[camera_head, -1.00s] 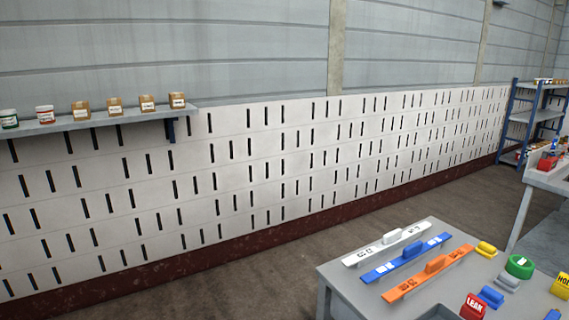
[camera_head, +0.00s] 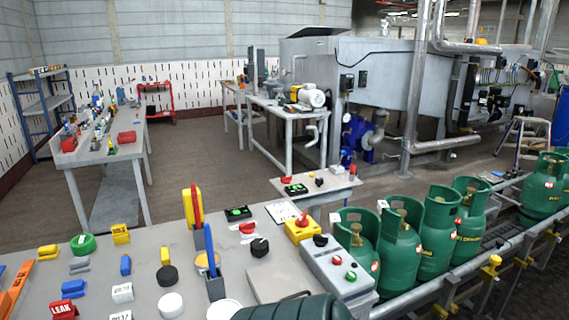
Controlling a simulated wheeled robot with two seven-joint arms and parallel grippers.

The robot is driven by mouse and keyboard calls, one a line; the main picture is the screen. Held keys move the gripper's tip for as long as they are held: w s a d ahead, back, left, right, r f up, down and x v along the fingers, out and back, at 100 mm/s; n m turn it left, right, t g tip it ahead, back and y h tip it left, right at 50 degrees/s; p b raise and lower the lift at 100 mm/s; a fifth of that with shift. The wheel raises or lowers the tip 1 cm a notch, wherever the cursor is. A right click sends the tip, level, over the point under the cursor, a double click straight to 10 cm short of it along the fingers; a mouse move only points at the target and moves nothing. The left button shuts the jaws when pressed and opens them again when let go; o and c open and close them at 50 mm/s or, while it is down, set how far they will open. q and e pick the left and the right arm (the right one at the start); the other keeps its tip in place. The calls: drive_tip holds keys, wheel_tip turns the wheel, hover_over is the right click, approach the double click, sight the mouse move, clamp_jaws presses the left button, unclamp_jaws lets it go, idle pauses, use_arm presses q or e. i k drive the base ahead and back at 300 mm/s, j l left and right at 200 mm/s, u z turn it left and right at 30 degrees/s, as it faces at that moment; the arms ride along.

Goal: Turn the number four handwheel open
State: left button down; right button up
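Several green gas cylinders with collars stand in a row on the conveyor at the right; one (camera_head: 438,235) is near the middle of the row. Their valve handwheels sit inside the collars and are too small to tell apart. I cannot tell which cylinder is number four; no number is readable. A dark green rounded object (camera_head: 300,308) shows at the bottom edge, cut off by the frame. Neither of my grippers is in view.
A grey table (camera_head: 225,268) in front holds small coloured blocks, a red LEAK sign (camera_head: 63,310), a blue upright tool (camera_head: 211,250) and a grey control box (camera_head: 338,268). The conveyor rail (camera_head: 440,285) runs along the right. Open floor (camera_head: 200,170) lies beyond the table.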

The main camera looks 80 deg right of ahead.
sight(471, 223)
drive_tip(key=z, duration=3.9)
drive_tip(key=i+l+u, duration=0.1)
drive_tip(key=i+l, duration=0.8)
drive_tip(key=i+l+u, duration=0.1)
drive_tip(key=i+l, duration=0.95)
drive_tip(key=i+l+u, duration=0.1)
drive_tip(key=i+l, duration=0.85)
drive_tip(key=l, duration=0.1)
